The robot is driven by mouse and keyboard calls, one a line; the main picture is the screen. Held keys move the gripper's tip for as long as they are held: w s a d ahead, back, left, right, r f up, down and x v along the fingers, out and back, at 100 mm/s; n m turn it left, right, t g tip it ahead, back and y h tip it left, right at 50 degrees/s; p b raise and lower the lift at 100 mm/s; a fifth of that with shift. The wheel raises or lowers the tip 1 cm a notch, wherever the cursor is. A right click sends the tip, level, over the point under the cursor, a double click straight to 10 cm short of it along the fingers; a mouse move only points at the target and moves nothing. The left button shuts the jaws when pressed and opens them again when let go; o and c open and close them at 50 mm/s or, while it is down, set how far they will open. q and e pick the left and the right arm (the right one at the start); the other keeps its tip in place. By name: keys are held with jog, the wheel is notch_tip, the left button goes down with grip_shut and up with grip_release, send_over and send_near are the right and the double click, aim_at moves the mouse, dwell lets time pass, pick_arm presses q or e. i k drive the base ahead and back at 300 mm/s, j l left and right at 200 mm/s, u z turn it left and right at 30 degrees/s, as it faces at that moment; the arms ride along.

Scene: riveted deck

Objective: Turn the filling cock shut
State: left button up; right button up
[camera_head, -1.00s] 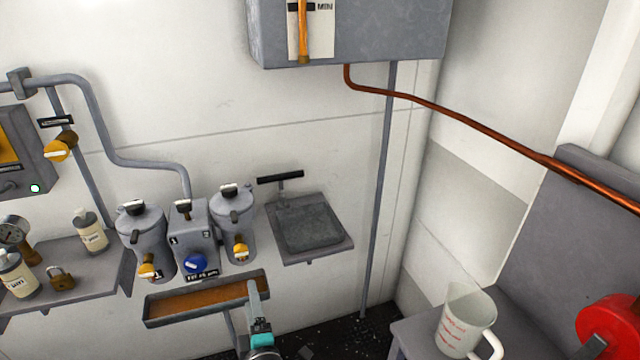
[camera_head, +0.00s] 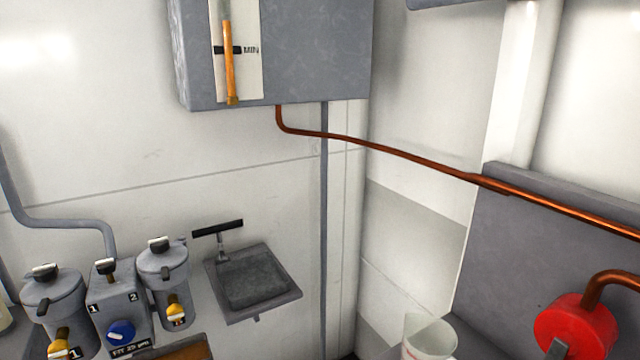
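None of the parts in view is labelled as the filling cock, so I cannot tell which one it is. A black bar handle (camera_head: 217,228) on a short stem is on the wall just above a small grey basin (camera_head: 252,282). Two grey canisters (camera_head: 52,301) (camera_head: 163,271) at the lower left each have a yellow knob (camera_head: 66,345) (camera_head: 177,314) low on the front. A blue knob (camera_head: 121,332) is on the grey block between them. Neither gripper is in view.
A grey tank (camera_head: 310,50) with an orange sight tube (camera_head: 229,62) hangs on the wall. A copper pipe (camera_head: 400,154) runs from it to the right. A red round part (camera_head: 577,330) is at the lower right, near a white jug (camera_head: 428,338).

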aim_at(106, 267)
jog(key=u, duration=1.25)
